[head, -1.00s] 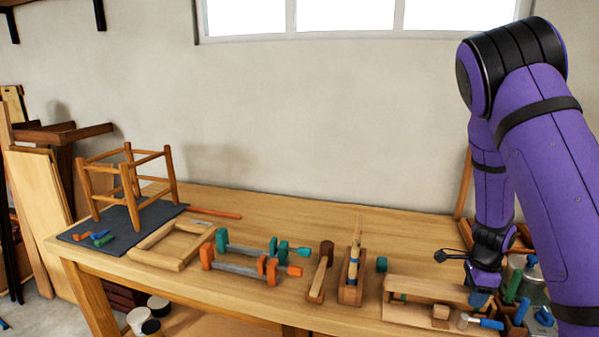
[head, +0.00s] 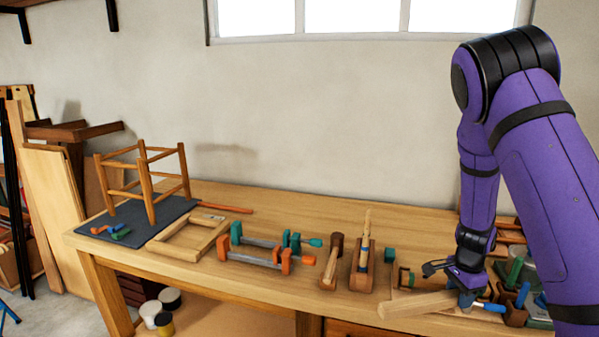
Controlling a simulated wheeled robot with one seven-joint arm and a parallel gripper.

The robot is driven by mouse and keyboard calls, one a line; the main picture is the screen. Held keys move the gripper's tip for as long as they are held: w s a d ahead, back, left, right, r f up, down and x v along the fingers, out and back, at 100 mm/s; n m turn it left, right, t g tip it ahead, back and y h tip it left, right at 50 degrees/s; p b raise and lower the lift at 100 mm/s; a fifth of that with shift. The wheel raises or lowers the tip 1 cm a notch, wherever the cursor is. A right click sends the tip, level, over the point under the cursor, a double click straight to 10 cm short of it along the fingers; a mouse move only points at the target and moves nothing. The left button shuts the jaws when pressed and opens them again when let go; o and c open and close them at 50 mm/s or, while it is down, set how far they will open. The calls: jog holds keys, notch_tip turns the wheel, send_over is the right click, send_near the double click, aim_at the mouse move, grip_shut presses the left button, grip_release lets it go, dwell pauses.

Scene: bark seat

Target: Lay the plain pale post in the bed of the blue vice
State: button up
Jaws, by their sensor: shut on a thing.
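The plain pale post (head: 418,304) is a squared wooden length near the front edge of the bench at the right. My gripper (head: 467,291) is shut on its right end. The post points left from the gripper, its free end towards the front edge. It appears above the bench, but its height is hard to judge. I cannot clearly make out the blue vice. A bit of blue (head: 541,300) shows beside my arm among the crowded things at the right, and I cannot tell whether it belongs to the vice. My arm hides part of that area.
A wooden tray (head: 396,278) lies behind the post. A blue-handled tool (head: 490,306) is close to the gripper. A mallet (head: 331,263), a wooden block holder (head: 361,279), clamps (head: 262,253), a frame (head: 187,241) and a stool frame (head: 148,184) stand leftward. The bench's back middle is clear.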

aim_at(415, 296)
jog(key=w+a+f+n, duration=0.1)
jog(key=a+n, duration=0.2)
jog(key=n, duration=0.2)
jog(key=w+a+f+n, duration=0.2)
jog(key=a+n, duration=0.1)
jog(key=n, duration=0.2)
jog(key=w+a+f+n, duration=0.1)
jog(key=a+n, duration=0.2)
jog(key=n, duration=0.2)
jog(key=shift+w+a+f, duration=0.15)
jog(key=shift+a, duration=0.2)
jog(key=shift+w+a+f+n, duration=0.15)
jog(key=shift+a+n, duration=0.35)
jog(key=shift+n, duration=0.1)
